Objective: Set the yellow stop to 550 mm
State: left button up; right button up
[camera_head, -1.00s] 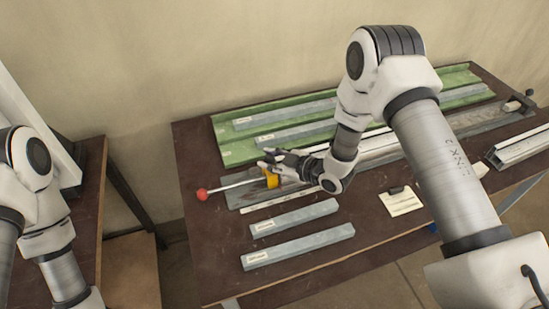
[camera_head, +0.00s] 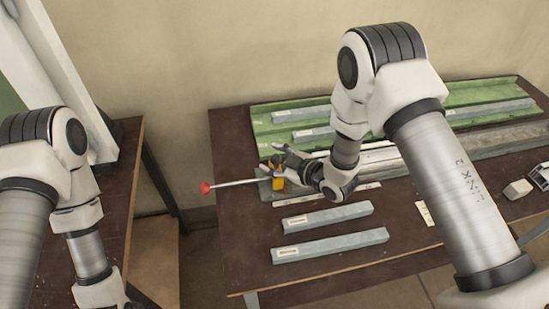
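The yellow stop (camera_head: 278,184) stands at the left end of the long rail (camera_head: 395,160) on the brown bench. A thin rod runs left from beside it to a red knob (camera_head: 205,188), which juts past the bench's left edge. My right gripper (camera_head: 271,163) is at the stop, its dark fingers just above and beside it. They partly cover the stop, so I cannot tell whether they grip it. A pale scale strip (camera_head: 300,198) lies along the front of the rail; its marks are too small to read. My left gripper is out of view below the picture.
A green tray (camera_head: 262,125) with grey bars lies behind the rail. Two labelled grey bars, the shorter (camera_head: 330,217) and the longer (camera_head: 335,245), lie in front. A pale note (camera_head: 425,212) and a light block (camera_head: 518,189) are to the right. A second table (camera_head: 125,170) stands left, across a gap.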

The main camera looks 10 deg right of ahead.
jog(key=shift+s+d+r, duration=0.1)
jog(key=shift+s+d, duration=0.15)
jog(key=shift+d, duration=0.05)
jog(key=v, duration=1.1)
jog(key=shift+s, duration=0.15)
jog(key=shift+a, duration=0.1)
